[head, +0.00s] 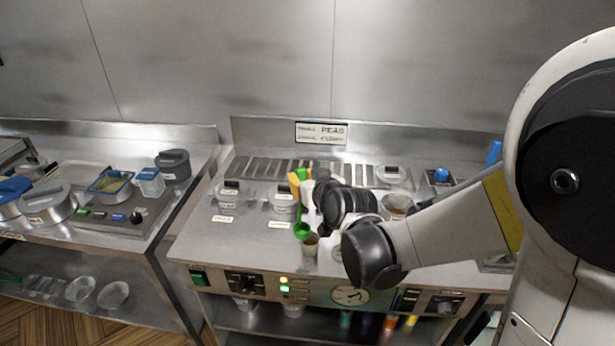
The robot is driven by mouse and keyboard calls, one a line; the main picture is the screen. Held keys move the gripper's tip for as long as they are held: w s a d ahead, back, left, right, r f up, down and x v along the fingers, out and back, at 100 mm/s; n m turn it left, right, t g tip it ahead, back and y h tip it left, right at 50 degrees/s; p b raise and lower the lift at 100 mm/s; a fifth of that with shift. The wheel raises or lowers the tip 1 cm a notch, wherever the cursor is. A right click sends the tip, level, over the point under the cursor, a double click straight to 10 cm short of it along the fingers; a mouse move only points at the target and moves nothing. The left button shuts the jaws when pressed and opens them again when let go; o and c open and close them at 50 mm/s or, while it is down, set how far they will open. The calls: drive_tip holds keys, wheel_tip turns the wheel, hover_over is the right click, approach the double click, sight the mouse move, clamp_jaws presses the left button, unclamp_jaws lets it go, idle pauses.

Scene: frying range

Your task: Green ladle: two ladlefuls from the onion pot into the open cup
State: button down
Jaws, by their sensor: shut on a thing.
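The green ladle (302,231) is in the head view, with its bowl hanging low near the counter's front middle. My gripper (307,192) is shut on the ladle's handle; my dark wrist hides part of the grip. An open cup (310,246) with brownish contents at its mouth stands just below and right of the bowl. The bowl looks close to the cup's rim; I cannot tell whether they touch. A lidded pot (229,194) and another lidded pot (284,201) sit left of my gripper. Their labels are too small to read, so I cannot tell which is the onion pot.
A brown-topped vessel (397,204) stands behind my forearm. Another lidded pot (393,176) and a tray with a blue item (441,175) are at the back right. The counter's front left is mostly clear.

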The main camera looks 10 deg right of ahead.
wheel_tip(320, 180, up, 9)
drive_tip(key=p, duration=0.7)
drive_tip(key=shift+r, duration=0.1)
